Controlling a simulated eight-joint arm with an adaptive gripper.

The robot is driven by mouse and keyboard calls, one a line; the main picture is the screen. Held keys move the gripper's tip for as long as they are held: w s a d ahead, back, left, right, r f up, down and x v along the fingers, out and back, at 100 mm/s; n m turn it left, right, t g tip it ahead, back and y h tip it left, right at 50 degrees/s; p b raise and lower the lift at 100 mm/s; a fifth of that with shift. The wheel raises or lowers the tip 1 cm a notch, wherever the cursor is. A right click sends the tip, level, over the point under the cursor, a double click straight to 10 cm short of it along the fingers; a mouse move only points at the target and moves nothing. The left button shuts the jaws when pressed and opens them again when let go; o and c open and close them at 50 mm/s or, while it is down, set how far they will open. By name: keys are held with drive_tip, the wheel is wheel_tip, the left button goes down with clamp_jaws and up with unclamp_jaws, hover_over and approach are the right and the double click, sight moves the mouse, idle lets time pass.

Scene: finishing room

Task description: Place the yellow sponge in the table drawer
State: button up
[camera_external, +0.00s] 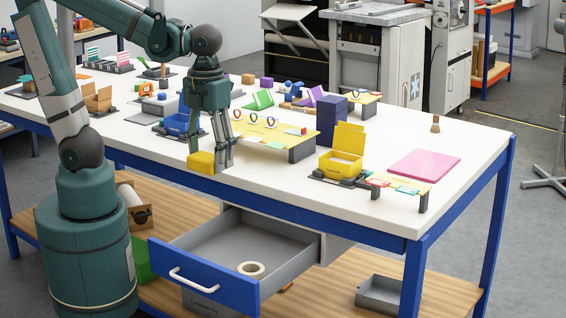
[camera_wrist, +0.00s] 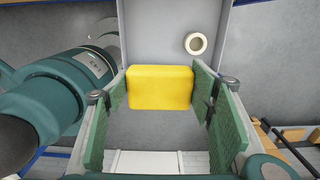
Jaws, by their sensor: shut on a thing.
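The yellow sponge (camera_external: 201,162) is held in my gripper (camera_external: 220,164), near the front edge of the table in the external view. In the wrist view the sponge (camera_wrist: 159,87) sits between the two green finger pads of my gripper (camera_wrist: 160,92), which are shut on its sides. The table drawer (camera_external: 203,279) is pulled out below the tabletop, with a blue front and a grey inside. The sponge is above the drawer's level and outside it. The drawer's grey floor (camera_wrist: 150,40) shows beyond the sponge in the wrist view.
A cream tape roll (camera_external: 251,269) lies in the drawer, also seen in the wrist view as a tape roll (camera_wrist: 196,43). Much of the drawer floor is bare. A blue bin (camera_external: 180,124) and a yellow rack (camera_external: 262,131) stand on the white table (camera_external: 300,187) near my gripper.

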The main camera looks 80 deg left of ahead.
hover_over(214, 258)
drive_tip(key=d, duration=0.6)
wheel_tip(214, 258, down, 20)
drive_tip(key=shift+r, duration=0.15)
drive_tip(key=shift+s, duration=0.1)
drive_tip(key=shift+f+b, duration=1.15)
drive_tip(key=shift+f, duration=1.75)
drive_tip(key=shift+f, duration=0.1)
drive_tip(key=shift+f+b, duration=0.85)
drive_tip(key=shift+f, duration=1.15)
drive_tip(key=shift+f, duration=0.15)
drive_tip(key=o, duration=0.7)
